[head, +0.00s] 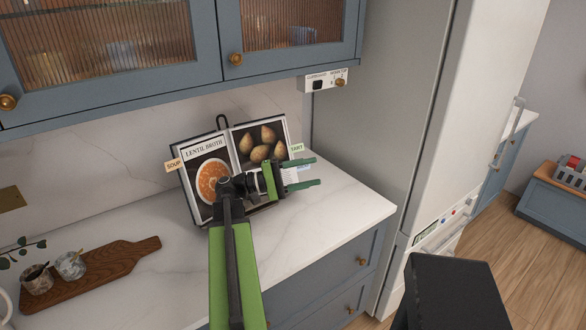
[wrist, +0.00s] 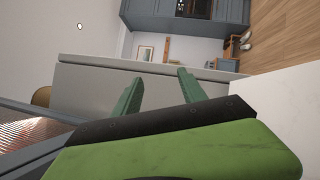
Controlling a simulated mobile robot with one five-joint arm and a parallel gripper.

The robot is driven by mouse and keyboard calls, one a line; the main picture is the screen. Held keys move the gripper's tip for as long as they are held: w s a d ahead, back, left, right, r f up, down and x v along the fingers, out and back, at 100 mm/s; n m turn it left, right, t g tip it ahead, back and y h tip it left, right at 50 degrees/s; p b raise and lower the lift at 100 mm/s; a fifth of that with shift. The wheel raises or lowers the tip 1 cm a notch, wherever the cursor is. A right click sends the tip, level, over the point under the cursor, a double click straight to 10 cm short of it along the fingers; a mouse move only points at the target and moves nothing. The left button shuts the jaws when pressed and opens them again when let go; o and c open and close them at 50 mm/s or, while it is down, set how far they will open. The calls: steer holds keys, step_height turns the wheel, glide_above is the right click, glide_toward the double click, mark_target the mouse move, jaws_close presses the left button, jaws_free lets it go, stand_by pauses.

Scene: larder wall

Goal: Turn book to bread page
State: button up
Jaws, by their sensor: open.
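A cookbook (head: 206,157) stands open, leaning back on a dark stand on the marble counter. Its left page is headed "LENTIL BROTH" and shows a bowl of orange soup; its right page shows several brown, pear-shaped items. A "SOUP" tab (head: 173,165) sticks out at the left edge and a "TART" tab (head: 297,148) at the right edge. Below that is a pale blue tab (head: 303,167), partly hidden by my gripper. My gripper (head: 315,171) is open and empty in front of the book's lower right edge, fingers pointing right. Its green fingers also show in the wrist view (wrist: 158,88).
Blue wall cabinets (head: 293,66) hang above the book. A tall grey fridge (head: 385,100) stands to the right. A wooden board (head: 95,272) with two small marble pots lies at the left. The counter right of the book is clear.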

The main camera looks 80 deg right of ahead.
steer(key=s+a+r+p, duration=0.1)
steer(key=s+r+p, duration=0.1)
steer(key=s, duration=0.3)
steer(key=shift+s+a+r, duration=0.15)
steer(key=shift+a+r, duration=0.2)
steer(key=shift+r, duration=0.3)
